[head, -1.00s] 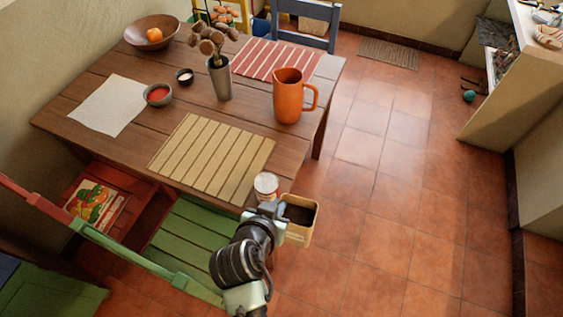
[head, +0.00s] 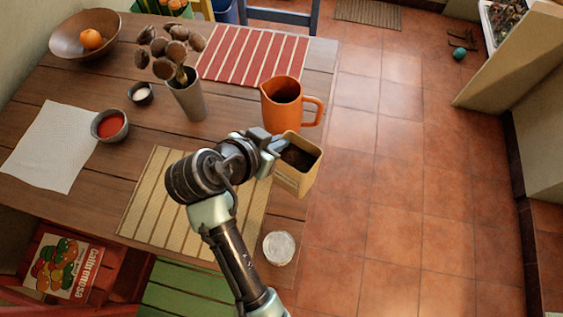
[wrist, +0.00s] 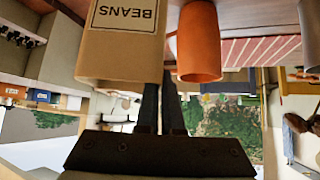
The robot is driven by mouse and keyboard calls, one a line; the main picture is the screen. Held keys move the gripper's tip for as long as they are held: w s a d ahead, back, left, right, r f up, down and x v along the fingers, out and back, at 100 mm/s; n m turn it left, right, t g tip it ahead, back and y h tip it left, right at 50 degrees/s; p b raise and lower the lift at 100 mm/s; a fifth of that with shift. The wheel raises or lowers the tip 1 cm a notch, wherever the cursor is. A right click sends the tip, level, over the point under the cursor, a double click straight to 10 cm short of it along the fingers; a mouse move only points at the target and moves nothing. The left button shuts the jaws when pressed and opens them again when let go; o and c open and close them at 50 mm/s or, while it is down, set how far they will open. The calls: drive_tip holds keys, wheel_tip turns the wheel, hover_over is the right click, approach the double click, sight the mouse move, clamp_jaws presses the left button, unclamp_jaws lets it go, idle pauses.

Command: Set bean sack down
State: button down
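The bean sack (head: 294,178) is a tan, box-like bag with an open top and dark contents. It shows in the wrist view with a "BEANS" label (wrist: 122,45). My gripper (head: 272,153) is at the sack's upper left edge, with its fingers (wrist: 160,105) close together on it. The sack looks upright at the table's right edge, just in front of the orange pitcher (head: 281,103). I cannot tell whether its bottom touches the wooden table (head: 70,98). The pitcher also shows beside the sack in the wrist view (wrist: 198,45).
A can (head: 278,248) stands on the near right table corner. A yellow striped mat (head: 150,195) lies partly under my arm. A vase (head: 188,98) of dried pods, a red striped mat (head: 255,55), and bowls stand farther left and back. Tiled floor (head: 400,190) lies right of the table.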

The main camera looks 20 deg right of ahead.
hover_over(287, 161)
drive_tip(key=s+a, duration=0.2)
drive_tip(key=a, duration=0.1)
wheel_tip(287, 161, down, 5)
drive_tip(key=shift+d+f, duration=0.15)
drive_tip(key=shift+w+f, duration=0.1)
drive_tip(key=shift+f, duration=2.4)
drive_tip(key=c, duration=1.1)
unclamp_jaws()
drive_tip(key=shift+o, duration=0.2)
